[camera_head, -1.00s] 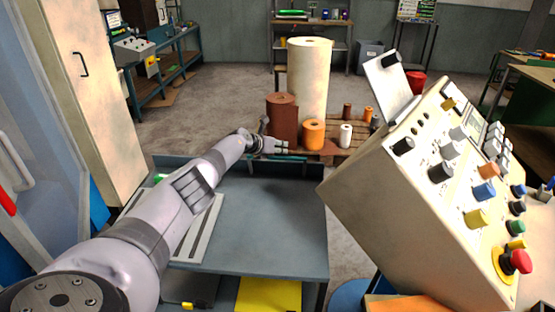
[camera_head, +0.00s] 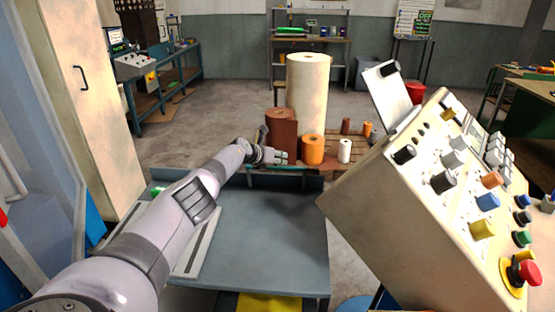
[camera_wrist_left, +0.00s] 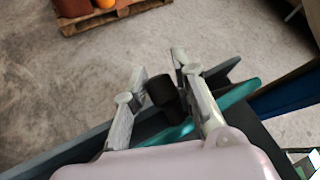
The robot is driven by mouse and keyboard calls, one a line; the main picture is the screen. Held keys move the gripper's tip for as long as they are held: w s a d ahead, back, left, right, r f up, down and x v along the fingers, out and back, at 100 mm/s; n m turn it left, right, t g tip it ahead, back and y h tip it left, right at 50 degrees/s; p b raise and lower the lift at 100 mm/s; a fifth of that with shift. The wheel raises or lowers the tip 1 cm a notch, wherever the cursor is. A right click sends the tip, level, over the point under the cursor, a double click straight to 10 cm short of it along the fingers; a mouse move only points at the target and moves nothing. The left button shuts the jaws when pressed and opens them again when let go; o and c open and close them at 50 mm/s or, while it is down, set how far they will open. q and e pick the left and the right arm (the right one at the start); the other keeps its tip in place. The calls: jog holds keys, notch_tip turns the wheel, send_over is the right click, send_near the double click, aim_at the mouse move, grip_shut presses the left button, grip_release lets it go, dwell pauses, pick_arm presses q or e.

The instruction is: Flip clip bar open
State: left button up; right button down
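A teal bar (camera_head: 288,168) lies along the far edge of the grey bench; I take it as the clip bar. The wrist view shows it as a teal strip (camera_wrist_left: 237,96) with a black cylindrical knob (camera_wrist_left: 162,90) near it. My left gripper (camera_head: 282,157) is at the bar, at the bench's far edge. In the left wrist view its two fingers (camera_wrist_left: 158,66) are apart, with the knob between or just beyond them. I cannot tell whether either finger touches the knob. My right gripper is not in view.
The grey bench top (camera_head: 270,225) is mostly clear, with a pale slotted strip (camera_head: 200,245) at its left. A tilted control panel (camera_head: 400,215) stands close on the right. Beyond the bench, foil rolls (camera_head: 307,90) stand on a wooden pallet (camera_head: 358,153).

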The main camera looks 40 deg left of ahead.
pick_arm(q)
jog(key=o, duration=0.4)
jog(key=shift+a+f, duration=0.3)
jog(key=shift+c, duration=0.2)
jog(key=shift+d+r, duration=0.15)
jog(key=shift+s+a+r, duration=0.25)
jog(key=shift+s+r, duration=0.05)
jog(key=v, duration=1.1)
jog(key=shift+d, duration=0.25)
jog(key=shift+s+f, duration=0.1)
jog(key=shift+c, duration=0.2)
